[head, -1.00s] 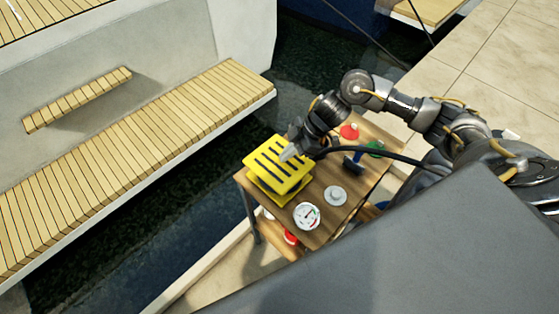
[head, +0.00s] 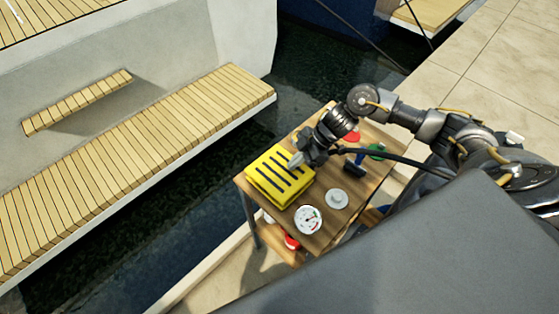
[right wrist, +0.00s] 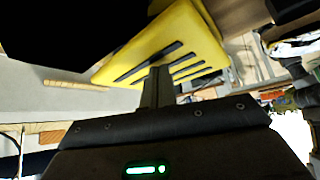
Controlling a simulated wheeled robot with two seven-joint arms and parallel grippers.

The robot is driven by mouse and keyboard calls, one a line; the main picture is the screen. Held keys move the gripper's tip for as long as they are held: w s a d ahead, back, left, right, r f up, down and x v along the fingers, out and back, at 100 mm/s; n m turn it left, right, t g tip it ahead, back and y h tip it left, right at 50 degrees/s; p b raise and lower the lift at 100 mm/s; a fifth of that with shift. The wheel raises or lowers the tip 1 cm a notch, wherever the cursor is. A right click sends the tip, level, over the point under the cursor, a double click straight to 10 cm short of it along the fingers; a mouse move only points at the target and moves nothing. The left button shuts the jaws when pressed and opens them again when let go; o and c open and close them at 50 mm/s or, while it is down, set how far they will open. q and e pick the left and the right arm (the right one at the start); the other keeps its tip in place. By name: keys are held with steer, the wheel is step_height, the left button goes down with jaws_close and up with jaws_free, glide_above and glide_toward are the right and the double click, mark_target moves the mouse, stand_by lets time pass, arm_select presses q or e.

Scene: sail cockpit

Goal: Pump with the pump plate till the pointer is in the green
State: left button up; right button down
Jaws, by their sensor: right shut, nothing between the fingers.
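The yellow pump plate (head: 273,178) with dark slots lies on the wooden table at its far left corner, pressed low. My right gripper (head: 296,160) is shut and empty, its fingertips at the top of the plate near its right side. In the right wrist view the closed fingers (right wrist: 157,88) reach to the slotted yellow plate (right wrist: 175,48). The round white gauge (head: 308,219) stands in front of the plate; its pointer is too small to read surely against the coloured marks. My left gripper is not in view.
The small wooden table (head: 335,238) also carries a grey round fitting (head: 336,199), a blue-and-black tool (head: 354,165), a red item (head: 352,137) and a green item (head: 376,151). Water and a boat's slatted bench (head: 130,165) lie to the left.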

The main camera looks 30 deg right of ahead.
steer(key=shift+s+d+f, duration=0.1)
steer(key=shift+s+d, duration=0.05)
steer(key=shift+d, duration=0.25)
steer(key=shift+d+r, duration=0.2)
steer(key=shift+r, duration=0.05)
steer(key=b+v, duration=0.2)
steer(key=v, duration=0.8)
steer(key=shift+r, duration=0.2)
stand_by(1.0)
